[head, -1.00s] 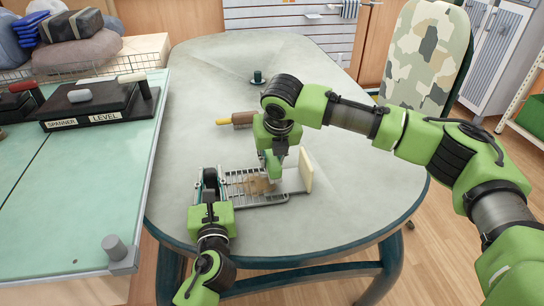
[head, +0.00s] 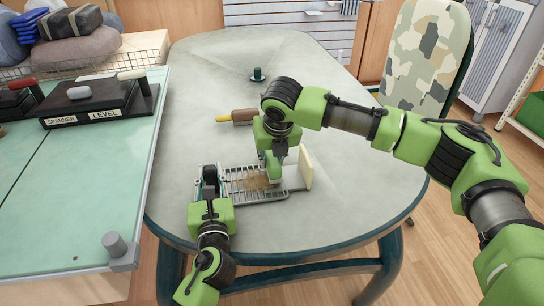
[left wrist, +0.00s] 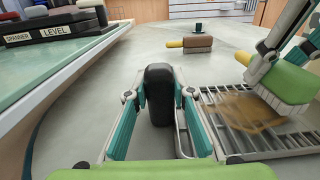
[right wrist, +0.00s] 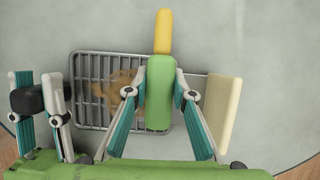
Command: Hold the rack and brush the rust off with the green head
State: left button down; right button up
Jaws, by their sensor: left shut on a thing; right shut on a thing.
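The wire rack (head: 262,197) lies flat near the table's front edge. A brown rust patch (right wrist: 117,90) covers part of its bars. My left gripper (head: 209,180) is shut on the rack's black handle (left wrist: 159,95) at its left end. My right gripper (head: 274,160) is shut on the brush with the green head (right wrist: 158,95), whose yellow handle (right wrist: 163,30) points away. In the left wrist view its pale bristles (left wrist: 270,98) are down at the bars, beside the rust patch. My arm and gripper hide part of the brush in the head view.
A cream upright block (head: 306,167) stands at the rack's right end. A brush with a brown head (head: 244,116) and a dark green round object (head: 258,75) lie farther back. A workbench (head: 75,200) stands left; the table's right side is clear.

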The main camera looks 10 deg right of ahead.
jog(key=shift+f, duration=0.45)
